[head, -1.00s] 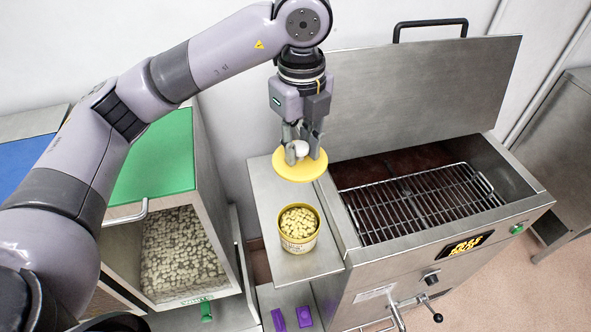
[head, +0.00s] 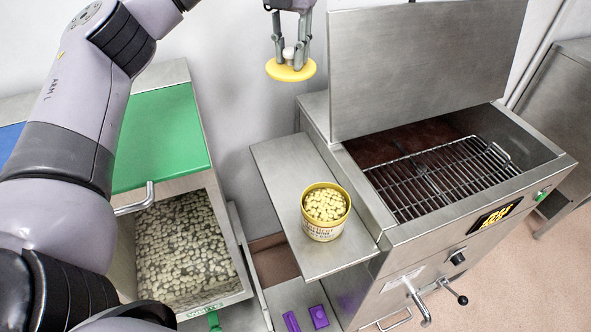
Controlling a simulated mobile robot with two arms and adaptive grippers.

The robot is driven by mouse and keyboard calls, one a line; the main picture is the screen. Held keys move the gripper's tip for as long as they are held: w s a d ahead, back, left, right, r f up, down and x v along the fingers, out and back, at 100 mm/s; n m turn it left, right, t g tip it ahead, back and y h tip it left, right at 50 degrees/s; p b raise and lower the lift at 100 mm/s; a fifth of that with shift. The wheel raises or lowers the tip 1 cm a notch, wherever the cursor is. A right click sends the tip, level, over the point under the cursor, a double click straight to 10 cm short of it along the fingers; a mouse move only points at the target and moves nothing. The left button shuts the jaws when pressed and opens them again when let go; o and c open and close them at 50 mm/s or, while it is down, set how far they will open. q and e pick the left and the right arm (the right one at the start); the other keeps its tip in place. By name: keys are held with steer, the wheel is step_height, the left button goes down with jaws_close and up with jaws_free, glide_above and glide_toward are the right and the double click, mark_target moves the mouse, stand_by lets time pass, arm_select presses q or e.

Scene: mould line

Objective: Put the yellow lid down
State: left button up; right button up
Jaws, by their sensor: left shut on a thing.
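The yellow lid (head: 291,71) is a round disc with a pale knob on top. My left gripper (head: 290,50) is shut on the knob and holds the lid level in the air, near the back end of the steel side shelf (head: 277,158). The lid touches nothing below it that I can see. An open yellow-rimmed tub (head: 323,231) full of pale pellets stands upright on the front part of that shelf. My right gripper is not in view.
A steel machine (head: 400,240) with a raised cover (head: 418,65) and a wire rack (head: 440,175) stands right of the shelf. A green-topped bin (head: 165,140) of pellets stands left. Two purple pieces (head: 318,316) lie low in front. The shelf behind the tub is clear.

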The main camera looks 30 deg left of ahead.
arm_select(q)
steer(key=shift+f, duration=0.35)
steer(key=p, duration=0.4)
glide_above(292, 166)
step_height(292, 166, down, 22)
steer(key=shift+f, duration=0.75)
step_height(292, 166, down, 4)
steer(key=shift+r+p, duration=0.15)
steer(key=shift+p, duration=0.25)
steer(key=shift+f, duration=0.2)
steer(key=o, duration=0.9)
steer(key=shift+o, duration=0.2)
steer(key=shift+r, duration=0.1)
